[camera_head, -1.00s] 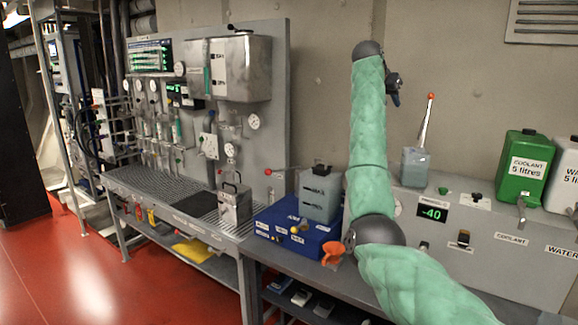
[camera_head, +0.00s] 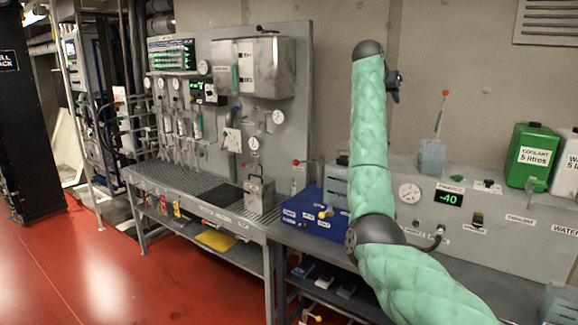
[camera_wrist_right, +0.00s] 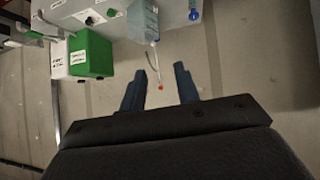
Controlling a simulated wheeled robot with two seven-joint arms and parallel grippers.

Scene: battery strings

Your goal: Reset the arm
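My right arm, in a green padded cover, stands raised in the head view, bent at a dark joint near the bench. My right gripper (camera_head: 393,86) is at its top, small and dark, in front of the bare wall. In the right wrist view its two blue-grey fingers (camera_wrist_right: 159,72) are apart with nothing between them, so it is open and empty. My left arm and gripper are not in view.
A blue box (camera_head: 316,212) and a metal canister (camera_head: 259,194) stand on the bench left of my arm. A clear container (camera_head: 431,157) with a red-tipped rod, a green coolant can (camera_head: 530,157) and a white can (camera_head: 568,172) stand right. Red floor (camera_head: 90,275) is open at left.

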